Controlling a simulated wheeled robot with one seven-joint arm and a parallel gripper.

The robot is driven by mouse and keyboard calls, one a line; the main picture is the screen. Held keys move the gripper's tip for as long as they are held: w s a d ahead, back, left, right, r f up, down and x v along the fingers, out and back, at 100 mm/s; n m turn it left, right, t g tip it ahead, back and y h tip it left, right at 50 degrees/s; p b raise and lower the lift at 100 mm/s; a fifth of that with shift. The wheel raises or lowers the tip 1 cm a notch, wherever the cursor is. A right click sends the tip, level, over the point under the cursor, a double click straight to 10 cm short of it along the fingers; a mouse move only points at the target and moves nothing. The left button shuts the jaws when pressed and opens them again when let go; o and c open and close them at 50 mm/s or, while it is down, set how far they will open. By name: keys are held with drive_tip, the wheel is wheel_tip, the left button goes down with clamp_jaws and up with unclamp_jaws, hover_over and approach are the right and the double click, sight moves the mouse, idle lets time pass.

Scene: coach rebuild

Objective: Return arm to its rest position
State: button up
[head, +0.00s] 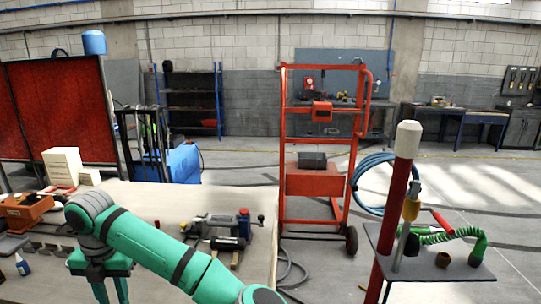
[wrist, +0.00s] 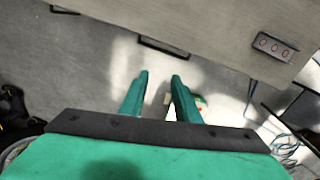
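My green arm (head: 150,245) reaches in from the bottom of the head view, over the pale workbench (head: 150,200), and bends down at a grey wrist joint. My gripper (head: 111,294) points down at the lower left, its tips cut off by the picture edge. In the wrist view, the two green fingers of my gripper (wrist: 159,75) stand apart, with grey surface showing between them. My gripper is open and holds nothing that I can see.
A grey vise-like tool (head: 215,228) lies on the workbench right of my arm. A red trolley (head: 316,180) stands behind; a post with a small shelf (head: 440,262) stands right.

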drive_tip(key=s+a+f+m+y, duration=0.3)
drive_tip(key=a+f+m+y, duration=0.15)
drive_tip(key=a+f, duration=0.2)
drive_tip(key=s+a+f+m+y, duration=0.3)
drive_tip(key=a+f+m+y, duration=0.15)
drive_tip(key=f, duration=0.25)
drive_tip(key=d+f+m+t+y, duration=0.3)
drive_tip(key=f+m+t, duration=0.15)
drive_tip(key=m, duration=0.35)
drive_tip(key=s+d+f+m+t+h, duration=0.25)
drive_tip(key=d+m, duration=0.25)
drive_tip(key=d, duration=0.3)
drive_tip(key=s+d+f+m+t+h, duration=0.1)
drive_tip(key=s+d+f+m+t, duration=0.3)
drive_tip(key=d, duration=0.3)
drive_tip(key=s+d+f+m+t+h, duration=0.2)
drive_tip(key=d+f+m, duration=0.2)
drive_tip(key=d+m, duration=0.3)
drive_tip(key=s+d+r+m+t+h, duration=0.1)
drive_tip(key=s+d+r+m+h, duration=0.1)
drive_tip(key=s+d, duration=0.9)
drive_tip(key=s+d+r+m+t+h, duration=0.1)
drive_tip(key=s+d+r+h, duration=0.4)
drive_tip(key=s+d, duration=0.5)
drive_tip(key=d+r+m, duration=0.1)
drive_tip(key=d, duration=0.1)
drive_tip(key=shift+s+d+t, duration=0.3)
drive_tip(key=shift+s+d, duration=0.1)
